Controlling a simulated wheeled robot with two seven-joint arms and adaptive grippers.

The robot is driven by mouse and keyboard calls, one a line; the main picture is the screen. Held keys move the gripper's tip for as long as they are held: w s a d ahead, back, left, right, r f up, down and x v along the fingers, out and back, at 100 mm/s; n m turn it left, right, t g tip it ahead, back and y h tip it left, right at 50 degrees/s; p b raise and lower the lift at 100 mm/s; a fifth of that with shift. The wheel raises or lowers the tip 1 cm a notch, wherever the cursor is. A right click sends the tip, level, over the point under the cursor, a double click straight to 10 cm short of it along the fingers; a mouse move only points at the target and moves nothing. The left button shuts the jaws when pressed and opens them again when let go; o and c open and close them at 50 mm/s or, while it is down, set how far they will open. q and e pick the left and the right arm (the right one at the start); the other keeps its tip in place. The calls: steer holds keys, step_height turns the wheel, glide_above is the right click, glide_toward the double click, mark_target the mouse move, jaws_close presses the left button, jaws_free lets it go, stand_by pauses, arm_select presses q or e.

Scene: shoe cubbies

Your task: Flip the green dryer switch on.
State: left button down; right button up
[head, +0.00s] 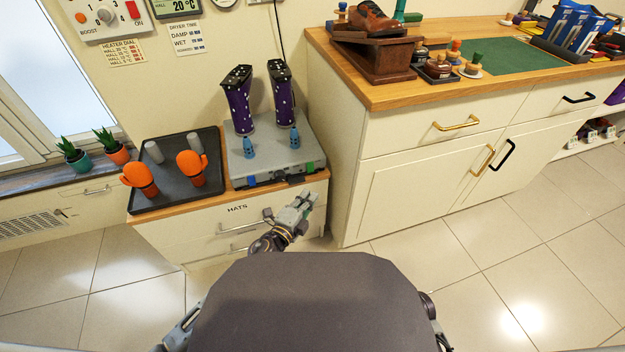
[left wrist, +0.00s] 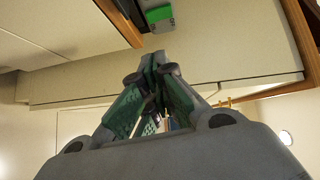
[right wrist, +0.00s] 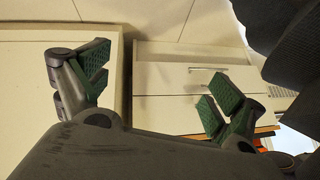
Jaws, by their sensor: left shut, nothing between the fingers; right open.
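The green dryer switch (head: 310,168) is a small patch at the right end of the front of the grey boot dryer (head: 262,160). In the left wrist view the green switch (left wrist: 158,14) shows at the top edge, beyond my fingertips. Whether it is on or off I cannot tell. My left gripper (head: 303,200) is shut and empty, below and in front of the dryer's right front corner, apart from the switch. It also shows in the left wrist view (left wrist: 152,62). My right gripper (right wrist: 153,88) is open and empty, facing pale cabinet fronts.
Two purple boots (head: 238,100) and two blue pegs (head: 249,147) stand on the dryer. A black tray (head: 172,203) with orange gloves is to its left. The drawer handle (head: 240,228) sticks out below. A taller wooden-topped cabinet (head: 400,190) stands close on the right.

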mark_target(310, 167)
arm_select(q)
steer(key=w, duration=0.3)
steer(key=w+d+b, duration=0.1)
steer(key=w, duration=0.2)
steer(key=w+f+b, duration=0.1)
steer(key=w, duration=0.1)
steer(key=shift+w+d, duration=0.15)
steer(key=shift+w, duration=0.25)
arm_select(e)
steer(key=f, duration=0.3)
steer(key=shift+a, duration=0.25)
steer(key=shift+w, duration=0.1)
